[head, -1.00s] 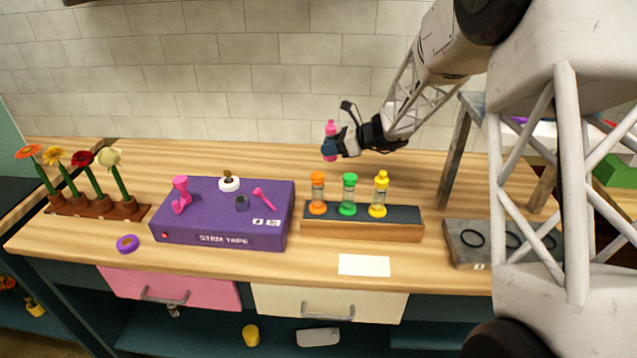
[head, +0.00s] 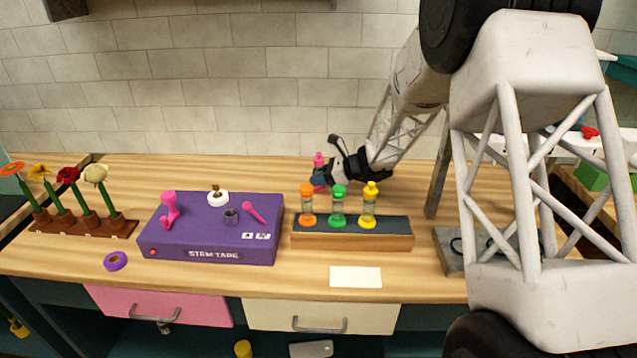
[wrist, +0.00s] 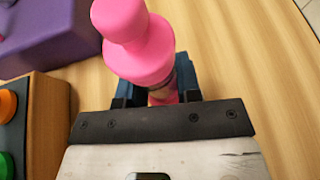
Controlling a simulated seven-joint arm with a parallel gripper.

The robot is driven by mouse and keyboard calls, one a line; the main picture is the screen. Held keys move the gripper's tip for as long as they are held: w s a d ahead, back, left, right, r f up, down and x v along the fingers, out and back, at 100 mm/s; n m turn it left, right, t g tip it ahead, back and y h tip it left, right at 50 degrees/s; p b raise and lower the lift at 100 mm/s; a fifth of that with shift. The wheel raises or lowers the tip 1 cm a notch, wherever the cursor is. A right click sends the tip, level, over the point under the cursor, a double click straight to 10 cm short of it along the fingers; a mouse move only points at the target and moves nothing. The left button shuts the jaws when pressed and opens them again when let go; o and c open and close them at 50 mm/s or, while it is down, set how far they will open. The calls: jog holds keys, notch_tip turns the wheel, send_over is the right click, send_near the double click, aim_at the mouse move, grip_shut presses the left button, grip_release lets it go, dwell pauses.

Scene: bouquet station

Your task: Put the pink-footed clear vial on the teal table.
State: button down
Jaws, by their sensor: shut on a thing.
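The pink-footed clear vial (head: 319,159) is upright in my gripper (head: 319,177), behind the orange-capped vial. The fingers hide its clear middle. In the wrist view, its large pink end (wrist: 140,42) faces the camera, and my gripper's blue fingers (wrist: 158,88) close on both sides of it. Whether its lower end touches the wooden counter is unclear. A teal surface (head: 622,68) shows at the top right edge of the head view, perhaps the teal table; most of it is out of frame or hidden by my arm.
A rack (head: 350,242) holds orange (head: 307,205), green (head: 338,207) and yellow (head: 369,205) vials just in front of my gripper. A purple box (head: 208,240) with small items stands left. A flower stand (head: 85,222) is farther left. Bare wooden counter (head: 260,173) lies behind the box.

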jog(key=shift+f, duration=1)
jog(key=shift+f, duration=0.15)
jog(key=c, duration=0.8)
grip_release()
jog(key=shift+v, duration=3.75)
jog(key=shift+s+r, duration=0.1)
jog(key=shift+r, duration=0.1)
